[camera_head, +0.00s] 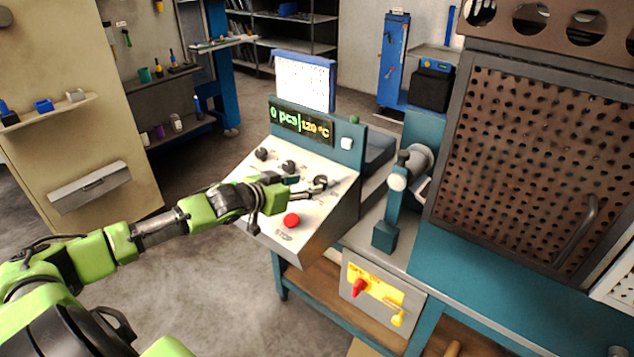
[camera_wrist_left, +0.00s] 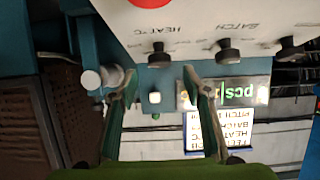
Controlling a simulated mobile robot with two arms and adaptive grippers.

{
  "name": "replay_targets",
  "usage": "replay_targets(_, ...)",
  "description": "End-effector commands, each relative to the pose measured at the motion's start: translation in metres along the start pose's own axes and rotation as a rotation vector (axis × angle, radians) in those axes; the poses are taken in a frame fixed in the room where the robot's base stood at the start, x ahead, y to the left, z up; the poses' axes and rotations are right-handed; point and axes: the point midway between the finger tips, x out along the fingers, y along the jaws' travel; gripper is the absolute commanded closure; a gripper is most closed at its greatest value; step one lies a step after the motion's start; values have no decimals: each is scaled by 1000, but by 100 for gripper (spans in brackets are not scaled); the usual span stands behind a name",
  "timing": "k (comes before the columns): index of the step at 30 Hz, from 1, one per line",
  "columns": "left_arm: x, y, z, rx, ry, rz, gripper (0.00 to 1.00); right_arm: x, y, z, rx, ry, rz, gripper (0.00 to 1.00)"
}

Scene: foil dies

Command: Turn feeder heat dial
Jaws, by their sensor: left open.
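The heat dial (camera_head: 320,183) is a dark knob at the right end of a row on the pale sloping control panel (camera_head: 258,205). In the left wrist view, which is upside down, the heat dial (camera_wrist_left: 158,54) stands below the printed word HEAT. My left gripper (camera_head: 302,188) reaches over the panel from the left, its tips close to the dial. In the wrist view the two fingers of the left gripper (camera_wrist_left: 160,76) are spread, with the dial between and slightly beyond the tips. Contact cannot be told. The display (camera_head: 301,121) reads 0 pcs and 120 °C.
The batch dial (camera_wrist_left: 228,52) and another dial (camera_head: 262,154) sit beside the heat dial. A red stop button (camera_head: 291,220) is on the panel's lower part. A teal lever (camera_head: 388,215) and a perforated brown guard (camera_head: 530,165) stand to the right.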

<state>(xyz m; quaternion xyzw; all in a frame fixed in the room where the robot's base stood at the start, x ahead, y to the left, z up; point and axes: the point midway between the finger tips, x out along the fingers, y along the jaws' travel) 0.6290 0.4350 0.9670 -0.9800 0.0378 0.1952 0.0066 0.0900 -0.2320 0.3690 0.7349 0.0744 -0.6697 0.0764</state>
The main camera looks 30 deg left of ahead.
Motion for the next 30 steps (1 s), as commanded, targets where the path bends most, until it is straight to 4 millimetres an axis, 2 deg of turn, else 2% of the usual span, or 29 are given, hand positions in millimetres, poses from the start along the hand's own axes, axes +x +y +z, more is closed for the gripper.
replay_targets(15, 55, 1, -2, 0, 2, 1, 56, -6, 0, 0, -2, 0, 0, 60)
replay_targets(21, 63, 1, -1, 2, 1, 1, 56, -7, 4, 0, -3, -1, 4, 60)
replay_targets(29, 64, 1, 0, 3, 0, 1, 56, -7, 5, 1, -3, -2, 5, 60)
replay_targets(30, 64, 1, 0, 3, 0, 1, 63, -7, 5, 1, -3, -2, 5, 60)
